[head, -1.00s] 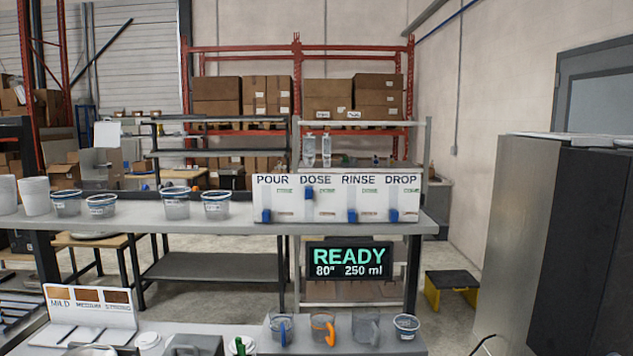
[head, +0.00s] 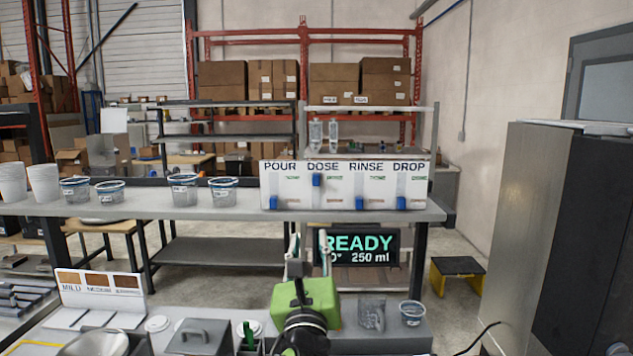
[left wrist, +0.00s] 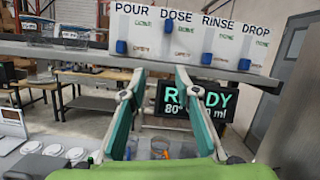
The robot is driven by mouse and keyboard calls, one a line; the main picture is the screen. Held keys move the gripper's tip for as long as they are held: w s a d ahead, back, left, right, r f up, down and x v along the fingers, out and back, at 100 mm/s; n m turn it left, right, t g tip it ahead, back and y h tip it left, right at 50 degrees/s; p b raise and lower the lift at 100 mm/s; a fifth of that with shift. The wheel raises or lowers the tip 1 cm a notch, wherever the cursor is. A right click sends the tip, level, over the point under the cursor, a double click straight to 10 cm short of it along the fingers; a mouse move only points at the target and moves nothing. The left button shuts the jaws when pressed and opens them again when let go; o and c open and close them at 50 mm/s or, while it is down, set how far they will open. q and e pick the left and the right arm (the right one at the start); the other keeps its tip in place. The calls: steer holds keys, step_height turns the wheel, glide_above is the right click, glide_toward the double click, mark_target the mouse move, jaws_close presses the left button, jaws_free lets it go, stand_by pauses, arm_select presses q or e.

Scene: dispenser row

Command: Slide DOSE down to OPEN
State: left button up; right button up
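A white panel (head: 340,172) headed POUR, DOSE, RINSE and DROP stands on the back shelf. The blue DOSE slider (head: 316,180) sits high in its column; it also shows in the left wrist view (left wrist: 169,27). The POUR slider (head: 273,202), RINSE slider (head: 360,203) and DROP slider (head: 401,203) sit low. The small labels beside the sliders are hard to read. My left gripper (head: 307,240) is open and empty, in front of and below the panel, apart from it. In the left wrist view its fingers (left wrist: 160,76) are spread beneath the DOSE column. My right gripper is not seen.
A READY display (head: 365,245) hangs below the shelf, partly behind my left gripper. Clear tubs (head: 183,190) stand on the shelf left of the panel. Jugs (head: 371,314) and a tub (head: 411,313) stand on the front counter. A tall grey cabinet (head: 550,230) is at the right.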

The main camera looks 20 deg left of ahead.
mark_target(316, 177)
arm_select(q)
steer(key=w+r+p, duration=0.1)
steer(key=w+r, duration=0.2)
steer(key=w+a+r+m+t+p, duration=0.1)
steer(key=w+r, duration=0.2)
steer(key=w, duration=0.1)
steer(key=w+a+r+m+p, duration=0.1)
steer(key=w+r, duration=0.2)
steer(key=w, duration=0.1)
steer(key=shift+w+a+r+p, duration=0.1)
steer(key=shift+w+r+p, duration=0.1)
steer(key=shift+p, duration=0.2)
steer(key=shift+w+a+r, duration=0.1)
steer(key=shift+w+r, duration=0.05)
steer(key=shift+w, duration=0.35)
